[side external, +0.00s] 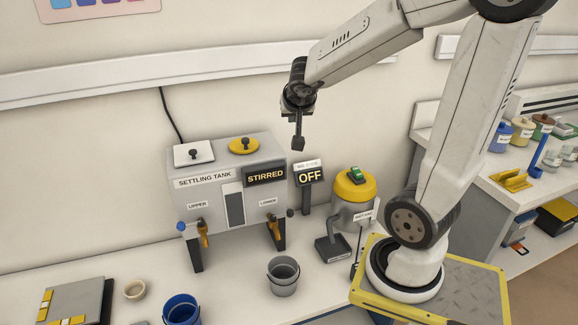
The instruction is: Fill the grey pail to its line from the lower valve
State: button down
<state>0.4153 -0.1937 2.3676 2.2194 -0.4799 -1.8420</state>
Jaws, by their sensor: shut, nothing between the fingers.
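The grey pail (284,279) stands upright on the bench, in front of and just right of the lower valve. Its line and its contents cannot be made out. The lower valve (274,230) sits at the right of the settling tank's front, under the "LOWER" label. My gripper (298,143) is shut and empty, pointing down in the air above the tank's right end, apart from everything.
A blue pail (182,309) and a small beige bowl (134,289) stand at the left front. An "OFF" sign (310,175) stands right of the tank. Bench around the grey pail is mostly clear.

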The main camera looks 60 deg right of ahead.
send_near(292, 211)
jog(key=w+d, duration=0.1)
jog(key=w, duration=0.1)
jog(key=shift+s+d+r, duration=0.15)
jog(key=shift+s+r, duration=0.05)
jog(key=shift+r, duration=0.2)
dwell(0.5)
jog(key=x, duration=1)
jog(key=shift+s+m, duration=0.1)
jog(key=shift+m, duration=0.2)
dwell(0.5)
jog(key=shift+s+a+m+g+h, duration=0.4)
jog(key=shift+s+a+m+g, duration=0.1)
jog(key=shift+m+g, duration=0.35)
jog(key=shift+s+a, duration=0.45)
jog(key=shift+a, duration=0.05)
jog(key=w+v, duration=0.1)
jog(key=v, duration=0.9)
jog(key=shift+w+a, duration=0.2)
